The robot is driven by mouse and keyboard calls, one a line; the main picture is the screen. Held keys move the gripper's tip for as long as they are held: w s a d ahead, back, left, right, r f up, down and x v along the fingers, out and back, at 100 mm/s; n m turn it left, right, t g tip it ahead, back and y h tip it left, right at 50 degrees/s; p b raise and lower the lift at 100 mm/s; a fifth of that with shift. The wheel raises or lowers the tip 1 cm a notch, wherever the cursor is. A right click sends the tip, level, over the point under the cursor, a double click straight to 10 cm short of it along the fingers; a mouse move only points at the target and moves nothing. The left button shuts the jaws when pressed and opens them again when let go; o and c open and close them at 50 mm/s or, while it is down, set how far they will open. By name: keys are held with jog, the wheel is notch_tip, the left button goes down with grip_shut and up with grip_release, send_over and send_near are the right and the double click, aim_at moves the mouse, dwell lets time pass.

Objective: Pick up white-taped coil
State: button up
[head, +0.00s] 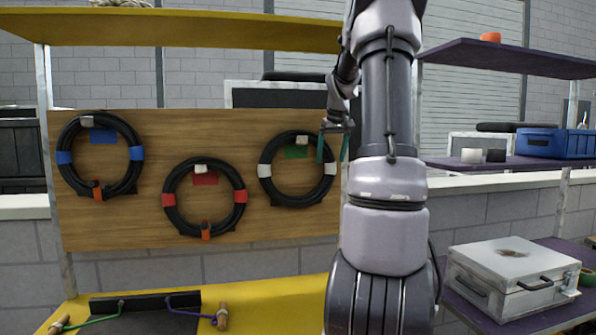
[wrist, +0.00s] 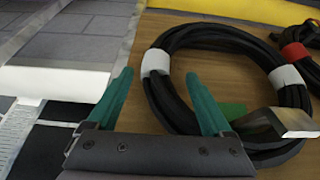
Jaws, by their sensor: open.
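The white-taped coil (head: 264,170) is a black cable ring with white tape on both sides. It hangs at the right of the wooden board in the head view. In the wrist view the coil (wrist: 155,62) fills the upper right. My gripper (head: 333,147) is open and empty at the coil's right side. In the wrist view my gripper (wrist: 160,79) has its teal fingers on either side of one taped stretch, one outside the ring and one toward its opening. How far the fingertips are from the board is unclear.
A metal hook (wrist: 275,122) and a green label (head: 296,152) sit at the coil. A red-taped coil (head: 168,200) and a blue-taped coil (head: 64,158) hang to the left. A yellow shelf (head: 200,29) is above. A purple rack with a metal case (head: 500,272) stands right.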

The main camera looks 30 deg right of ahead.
jog(key=x, duration=0.4)
jog(key=shift+d+f, duration=0.1)
jog(key=shift+f, duration=0.1)
grip_shut()
jog(key=shift+r, duration=0.2)
dwell(1.0)
